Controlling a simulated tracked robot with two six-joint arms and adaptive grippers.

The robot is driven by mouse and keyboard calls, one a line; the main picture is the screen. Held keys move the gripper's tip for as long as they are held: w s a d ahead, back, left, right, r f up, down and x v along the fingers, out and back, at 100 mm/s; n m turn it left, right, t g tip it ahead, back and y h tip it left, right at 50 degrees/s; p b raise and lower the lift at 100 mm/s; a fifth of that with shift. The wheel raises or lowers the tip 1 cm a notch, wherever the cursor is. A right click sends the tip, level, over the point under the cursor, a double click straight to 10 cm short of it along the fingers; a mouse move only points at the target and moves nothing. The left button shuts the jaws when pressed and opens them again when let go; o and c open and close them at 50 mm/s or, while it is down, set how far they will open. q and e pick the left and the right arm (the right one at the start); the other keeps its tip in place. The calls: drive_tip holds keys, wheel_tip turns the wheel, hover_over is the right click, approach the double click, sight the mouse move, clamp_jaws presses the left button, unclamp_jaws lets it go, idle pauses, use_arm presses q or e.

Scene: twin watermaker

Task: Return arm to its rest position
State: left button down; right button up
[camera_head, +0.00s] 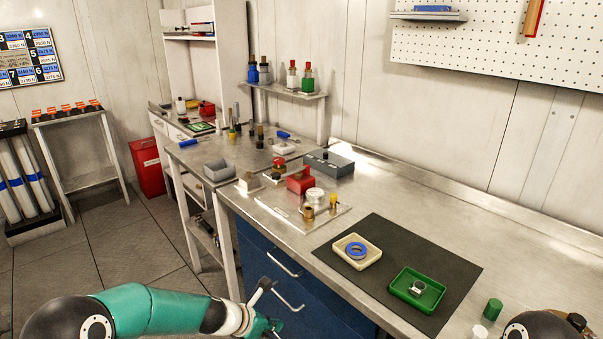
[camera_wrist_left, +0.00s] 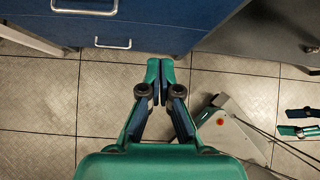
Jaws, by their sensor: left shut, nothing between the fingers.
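My left arm comes in from the lower left in the head view. Its gripper (camera_head: 272,322) hangs low in front of the blue drawer cabinet, off the bench, and is partly cut by the lower edge. In the left wrist view the left gripper (camera_wrist_left: 160,68) has its two fingertips together with nothing between them, over the tiled floor. Dark and green parts at the right edge of that view look like my right gripper (camera_wrist_left: 298,122), too small and cut off to read its jaws. A dark arm link of mine shows at the lower right of the head view.
The blue drawer cabinet (camera_head: 262,262) with metal handles is close to the left gripper. The steel bench (camera_head: 405,195) above it holds a dark mat (camera_head: 345,270) with a cream tray (camera_head: 343,259) and a green tray (camera_head: 402,299). The floor (camera_head: 110,245) at left is clear.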

use_arm(q)
drive_tip(key=s+a+f+m+g+y, duration=0.1)
drive_tip(key=s+a+f+m+g, duration=0.25)
drive_tip(key=s+f, duration=0.5)
drive_tip(key=s+a+f+m+g+y, duration=0.1)
drive_tip(key=s+a+f+m+g, duration=0.15)
drive_tip(key=s+f+m, duration=0.65)
drive_tip(key=s+r+m+t, duration=0.1)
drive_tip(key=s+r+m, duration=0.1)
drive_tip(key=s+m, duration=1)
drive_tip(key=shift+s+d, duration=0.45)
drive_tip(key=shift+s, duration=0.35)
drive_tip(key=shift+m, duration=0.25)
